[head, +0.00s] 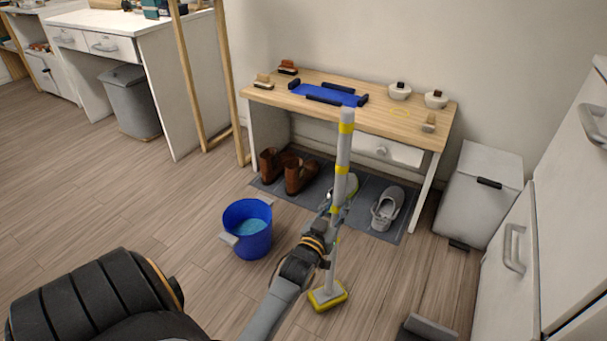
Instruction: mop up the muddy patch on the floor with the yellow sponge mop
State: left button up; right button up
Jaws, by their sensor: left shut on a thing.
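The yellow sponge mop (329,283) stands nearly upright, with a grey pole ringed by yellow bands. Its flat yellow sponge head (328,297) is at floor level in front of the bench; I cannot tell whether it presses on the floor. My left gripper (337,205) is shut on the pole around its middle, partly hiding it. I see no muddy patch on the visible floor; the mop head and my arm cover some of it. My right gripper is not in view.
A blue bucket (247,240) with water stands left of the mop. Behind are a wooden-topped bench (385,119) and a grey mat (268,187) with brown boots (299,177) and light shoes (387,208). A white bin (478,196) and cabinet bound the right. Open floor lies left.

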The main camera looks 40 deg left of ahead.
pick_arm(q)
jog(key=shift+r, duration=0.2)
grip_shut()
jog(key=shift+f, duration=0.35)
dwell(3.8)
jog(key=shift+w, duration=0.15)
jog(key=shift+x, duration=2.1)
jog(key=shift+f, duration=0.1)
jog(key=shift+x, duration=2.3)
jog(key=shift+d, duration=0.1)
